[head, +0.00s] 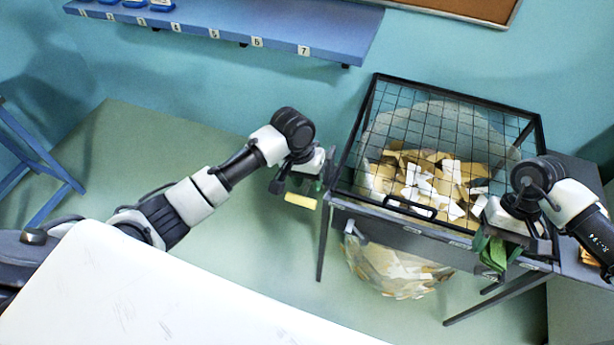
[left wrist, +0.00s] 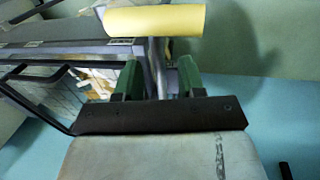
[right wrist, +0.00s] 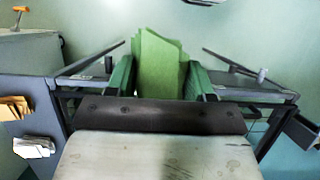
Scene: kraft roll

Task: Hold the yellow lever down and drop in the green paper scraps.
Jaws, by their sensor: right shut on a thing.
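The yellow lever (head: 300,200) shows at the left side of the bin stand, as a yellow grip (left wrist: 155,20) in the left wrist view. My left gripper (head: 302,186) is at the lever, its green fingers (left wrist: 160,82) apart. A grey rod shows between them, with the yellow grip beyond the fingertips; I cannot tell if they touch. My right gripper (head: 494,246) is shut on the green paper scraps (right wrist: 160,62), held near the stand's front right. A black wire-mesh lid (head: 425,110) lies over the clear round bin (head: 385,150) with brown and white scraps.
A black handle (head: 410,209) sits on the lid's front edge. A white table (head: 150,300) fills the lower left. A blue numbered shelf (head: 230,25) is on the wall. A grey cabinet (head: 580,300) stands right of the bin stand. Orange-brown scraps (right wrist: 15,108) lie left in the right wrist view.

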